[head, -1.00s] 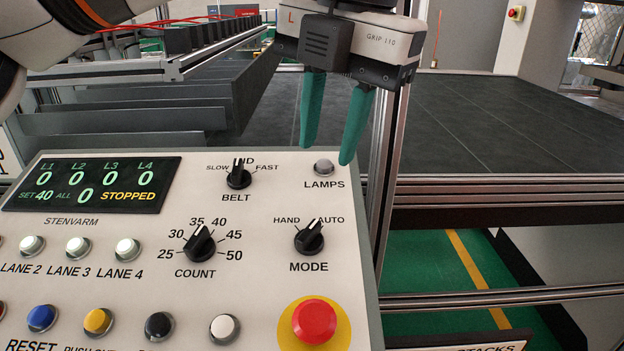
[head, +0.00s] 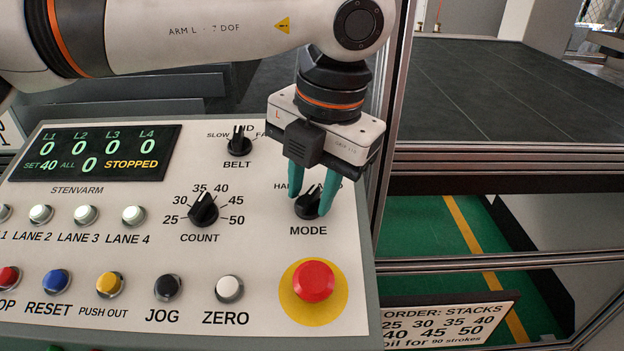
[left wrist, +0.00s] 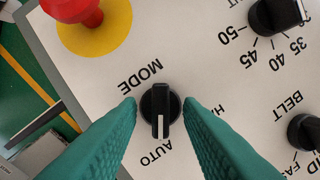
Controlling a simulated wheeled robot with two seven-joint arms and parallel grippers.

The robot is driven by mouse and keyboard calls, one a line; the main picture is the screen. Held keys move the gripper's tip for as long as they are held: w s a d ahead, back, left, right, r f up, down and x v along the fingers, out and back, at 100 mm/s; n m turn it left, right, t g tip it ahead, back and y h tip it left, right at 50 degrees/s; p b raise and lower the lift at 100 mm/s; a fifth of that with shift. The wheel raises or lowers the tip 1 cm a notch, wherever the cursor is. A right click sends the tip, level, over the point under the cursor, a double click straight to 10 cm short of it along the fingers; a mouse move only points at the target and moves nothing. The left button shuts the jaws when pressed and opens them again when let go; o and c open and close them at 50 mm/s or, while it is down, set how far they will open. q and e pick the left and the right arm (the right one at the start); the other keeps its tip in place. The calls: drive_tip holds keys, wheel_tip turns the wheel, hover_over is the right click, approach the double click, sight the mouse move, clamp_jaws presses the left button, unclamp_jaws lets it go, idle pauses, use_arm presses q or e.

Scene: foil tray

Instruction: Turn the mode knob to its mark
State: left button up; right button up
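The mode knob (head: 308,206) is a black knob on the sloped panel, above the word MODE and below HAND and AUTO. In the left wrist view the knob (left wrist: 160,103) has its white pointer line towards AUTO. My left gripper (head: 311,205) is lowered over the knob, with one teal finger on either side of it. In the left wrist view the gripper (left wrist: 159,103) is open, and a small gap shows between each fingertip and the knob. In the head view the fingers partly hide the knob and the HAND and AUTO labels. My right gripper is not in view.
The red stop button (head: 314,281) on its yellow disc stands just below the knob. The count knob (head: 203,209) and belt knob (head: 239,142) are to the left. The display (head: 92,154) reads STOPPED.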

use_arm(q)
drive_tip(key=shift+c, duration=0.2)
clamp_jaws()
drive_tip(key=shift+f, duration=0.1)
drive_tip(key=shift+f+n+b, duration=0.1)
drive_tip(key=shift+n+b, duration=0.4)
drive_tip(key=shift+b, duration=0.3)
drive_tip(key=n+b, duration=0.2)
drive_tip(key=b, duration=0.1)
drive_tip(key=n+h+b, duration=0.1)
drive_tip(key=n+b, duration=0.2)
drive_tip(key=n+h+b, duration=0.1)
drive_tip(key=n+b, duration=0.2)
drive_tip(key=shift+w+a+g, duration=0.1)
drive_tip(key=shift+a+g, duration=0.2)
drive_tip(key=shift+a+n+h+b, duration=0.1)
drive_tip(key=shift+n+h+b, duration=0.5)
drive_tip(key=shift+n+b, duration=1.55)
drive_tip(key=shift+n, duration=0.25)
drive_tip(key=shift+r, duration=0.2)
drive_tip(key=shift+o, duration=0.2)
unclamp_jaws()
